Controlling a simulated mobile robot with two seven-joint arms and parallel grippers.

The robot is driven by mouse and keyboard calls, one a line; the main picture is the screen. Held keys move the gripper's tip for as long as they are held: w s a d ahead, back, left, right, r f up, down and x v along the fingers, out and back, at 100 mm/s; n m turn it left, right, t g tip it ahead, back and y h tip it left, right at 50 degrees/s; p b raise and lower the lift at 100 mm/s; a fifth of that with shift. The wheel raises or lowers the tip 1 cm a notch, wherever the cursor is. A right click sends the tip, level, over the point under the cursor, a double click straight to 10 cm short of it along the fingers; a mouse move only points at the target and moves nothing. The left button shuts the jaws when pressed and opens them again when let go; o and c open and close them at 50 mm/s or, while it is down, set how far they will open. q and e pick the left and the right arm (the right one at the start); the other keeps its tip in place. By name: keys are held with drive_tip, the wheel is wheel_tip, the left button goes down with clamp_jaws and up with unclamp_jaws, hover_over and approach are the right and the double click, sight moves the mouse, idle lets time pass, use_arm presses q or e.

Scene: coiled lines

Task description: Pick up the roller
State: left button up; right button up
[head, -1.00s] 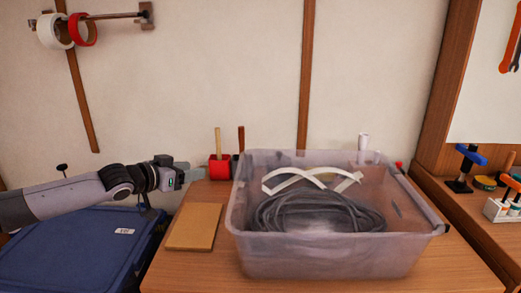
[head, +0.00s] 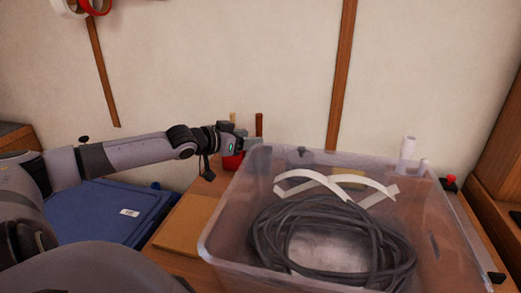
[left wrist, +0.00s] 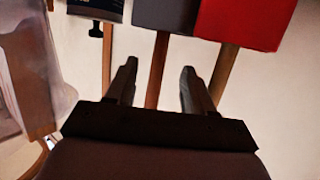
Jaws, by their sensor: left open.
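My left gripper (head: 246,143) is open beside the bin's far left corner, with its fingertips hard to make out in the head view. In the left wrist view my left gripper (left wrist: 157,80) shows two spread fingers, with a brown handle (left wrist: 156,72) in line between them; I cannot tell the depth. That handle joins a dark grey block (left wrist: 168,14). A red block (left wrist: 243,22) with a lighter wooden handle (left wrist: 224,70) is beside it. In the head view both handles (head: 259,125) rise behind my gripper. I cannot tell for sure which thing is the roller. My right gripper is out of view.
A clear bin (head: 222,235) holding coiled dark cable (head: 270,245) and white strips (head: 300,177) fills the table's middle. A tan board (head: 185,228) lies left of it, beside a blue lidded box (head: 95,205). A white cylinder (head: 408,148) stands behind the bin.

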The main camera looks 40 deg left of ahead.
use_arm(q)
drive_tip(key=shift+x, duration=3.2)
drive_tip(key=shift+d, duration=0.1)
clamp_jaws()
